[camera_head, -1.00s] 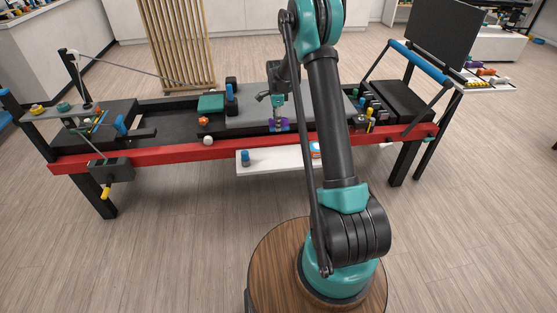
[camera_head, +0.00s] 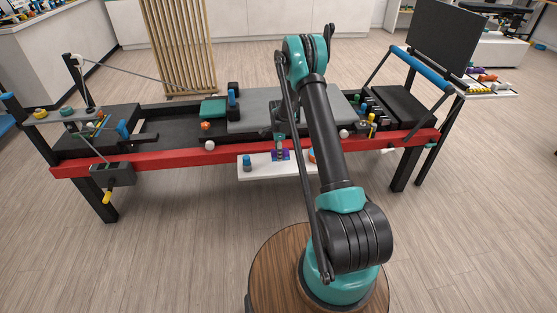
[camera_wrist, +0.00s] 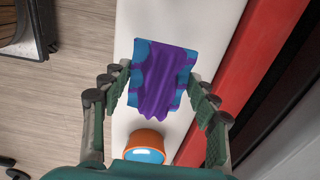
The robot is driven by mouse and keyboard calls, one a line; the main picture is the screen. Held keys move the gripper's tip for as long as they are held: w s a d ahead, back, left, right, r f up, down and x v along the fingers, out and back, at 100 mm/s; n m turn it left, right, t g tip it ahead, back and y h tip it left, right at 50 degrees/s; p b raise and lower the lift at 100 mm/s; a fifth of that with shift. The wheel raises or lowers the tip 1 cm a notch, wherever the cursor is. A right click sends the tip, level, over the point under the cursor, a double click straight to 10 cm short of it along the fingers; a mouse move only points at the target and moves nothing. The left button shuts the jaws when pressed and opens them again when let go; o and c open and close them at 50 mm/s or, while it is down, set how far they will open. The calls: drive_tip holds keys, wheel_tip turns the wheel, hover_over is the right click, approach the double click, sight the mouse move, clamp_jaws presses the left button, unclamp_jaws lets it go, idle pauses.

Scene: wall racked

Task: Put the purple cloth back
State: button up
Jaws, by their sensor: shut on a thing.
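The purple cloth (camera_wrist: 165,85), with blue patches at its sides, hangs in folds between the fingers of my gripper (camera_wrist: 156,74) in the wrist view. My gripper is shut on it. In the head view the cloth (camera_head: 285,156) is a small purple patch below my gripper (camera_head: 280,151). It is over the white shelf (camera_head: 255,173) in front of the bench's red rail. I cannot tell whether the cloth touches the shelf. The shelf also shows under the cloth in the wrist view (camera_wrist: 212,35).
An orange container with a blue inside (camera_wrist: 146,146) stands on the shelf, close to my gripper. A blue-topped item (camera_head: 247,163) stands at the shelf's left end. The red rail (camera_head: 170,153) runs behind the shelf. A white ball (camera_head: 210,145) is at the rail.

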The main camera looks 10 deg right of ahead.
sight(279, 164)
drive_tip(key=shift+f, duration=2.3)
drive_tip(key=shift+f, duration=0.2)
drive_tip(key=o, duration=1.2)
drive_tip(key=shift+c, duration=0.2)
drive_tip(key=shift+r, duration=0.1)
